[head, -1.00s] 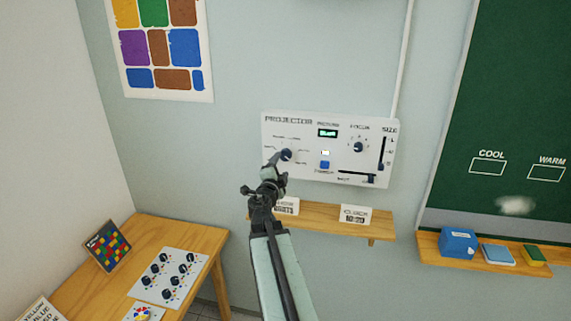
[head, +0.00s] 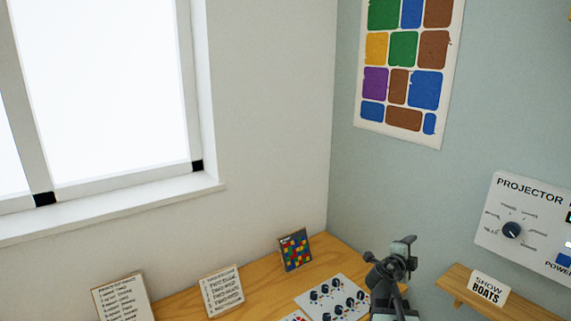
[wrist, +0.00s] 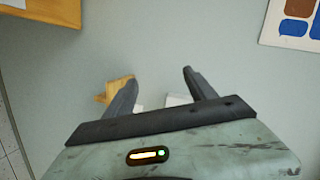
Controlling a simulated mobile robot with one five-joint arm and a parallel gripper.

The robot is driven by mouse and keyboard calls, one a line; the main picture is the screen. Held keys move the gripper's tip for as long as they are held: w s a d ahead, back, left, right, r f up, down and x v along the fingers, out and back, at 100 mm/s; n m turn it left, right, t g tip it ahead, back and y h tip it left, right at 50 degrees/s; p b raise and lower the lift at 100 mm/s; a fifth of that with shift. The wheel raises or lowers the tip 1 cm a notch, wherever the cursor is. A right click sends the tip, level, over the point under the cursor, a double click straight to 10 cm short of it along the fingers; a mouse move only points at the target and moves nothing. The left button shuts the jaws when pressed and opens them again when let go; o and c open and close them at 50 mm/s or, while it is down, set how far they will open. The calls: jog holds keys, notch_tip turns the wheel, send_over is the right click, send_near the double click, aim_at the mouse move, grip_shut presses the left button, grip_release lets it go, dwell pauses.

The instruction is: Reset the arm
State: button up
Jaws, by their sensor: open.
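My gripper (head: 405,262) is at the lower right of the head view, raised in front of the blue-grey wall, between the wooden table and the small shelf. In the wrist view its two dark fingers (wrist: 158,85) stand apart with nothing between them. The wall lies beyond them. The projector panel (head: 530,222) is on the wall to the right of my gripper, cut off by the picture edge. Its dark knob (head: 511,230) is in plain view and apart from my gripper.
The wooden table (head: 262,283) holds a knob panel (head: 334,299), a coloured grid card (head: 295,250) and text cards (head: 222,291). A small shelf (head: 452,288) bears a "SHOW BOATS" card (head: 490,289). A window (head: 100,90) is at left, a colour poster (head: 408,70) on the wall.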

jog(key=s+a+f+n+g+y+b, duration=0.1)
jog(key=s+a+f+n+g+y, duration=0.3)
jog(key=a+f, duration=0.45)
jog(key=s+a+f+n+g+y+b, duration=0.1)
jog(key=s+a+f+n+y, duration=0.1)
jog(key=a+f+n, duration=0.45)
jog(key=s+a+f+n+g+y, duration=0.2)
jog(key=s+a+n, duration=0.3)
jog(key=a+n, duration=0.1)
jog(key=s+a+f+n+g+y, duration=0.3)
jog(key=s+a+n, duration=0.2)
jog(key=a+n, duration=0.1)
jog(key=shift+s+a+f+n+g+p, duration=0.2)
jog(key=shift+a+n+g+p, duration=0.1)
jog(key=shift+n, duration=0.45)
jog(key=shift+d, duration=0.1)
